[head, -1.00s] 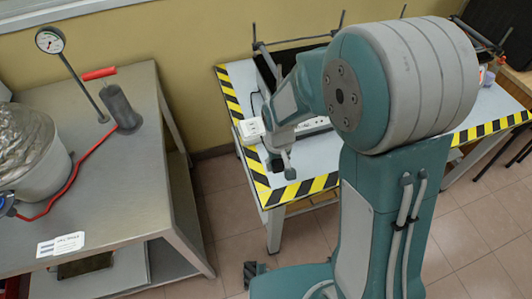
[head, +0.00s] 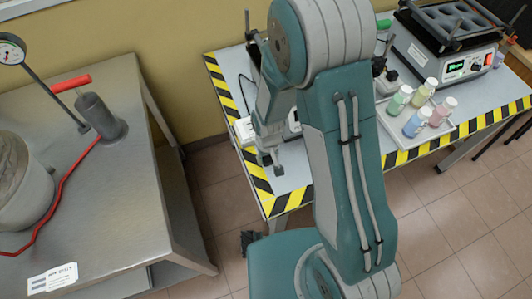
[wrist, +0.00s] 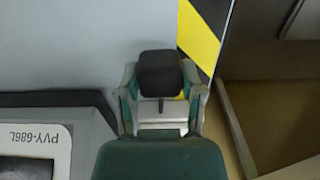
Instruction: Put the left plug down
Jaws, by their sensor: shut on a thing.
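My gripper (wrist: 162,92) is shut on a black plug (wrist: 160,72), which sits between its two fingers in the wrist view. The plug is over or on the grey table top near the yellow and black striped edge; I cannot tell whether it touches the table.
A device marked PVY-686L (wrist: 40,135) is left of my gripper in the wrist view. A tray (head: 398,155) with several coloured bottles and a dark-topped instrument (head: 450,50) stand on the right. A steel table (head: 110,190) is across a gap to the left.

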